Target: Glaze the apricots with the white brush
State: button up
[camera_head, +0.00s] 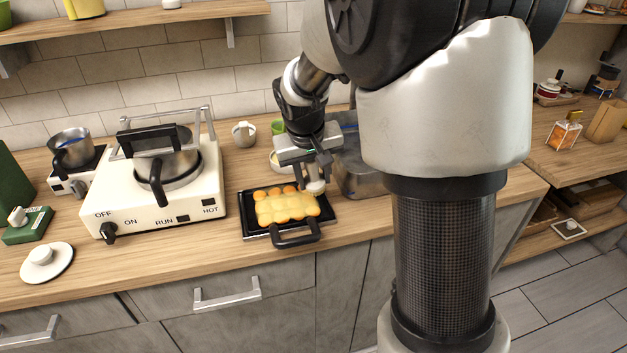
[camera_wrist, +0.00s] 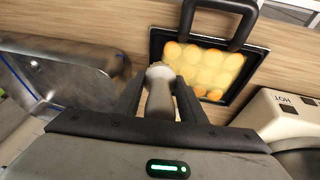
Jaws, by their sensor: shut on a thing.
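The apricots (camera_head: 287,207) lie in rows in a black tray (camera_head: 249,224) on the wooden counter. Most look pale and shiny yellow, while a few along the back edge look more orange. The apricots show from above in the wrist view (camera_wrist: 205,68). My gripper (camera_head: 312,172) is shut on the white brush (camera_wrist: 159,98), held over the right back corner of the tray. The brush's head shows at the apricots' edge in the head view (camera_head: 316,186). I cannot tell whether it touches them.
A white cooker (camera_head: 150,200) with a lidded pot stands left of the tray. A metal basin (camera_head: 357,176) is close on the right. A black handle (camera_head: 296,239) rises at the tray's front. The counter in front is narrow but clear.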

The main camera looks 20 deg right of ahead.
aim_at(313, 162)
jog(key=shift+r+p, duration=1.3)
jog(key=shift+r, duration=0.8)
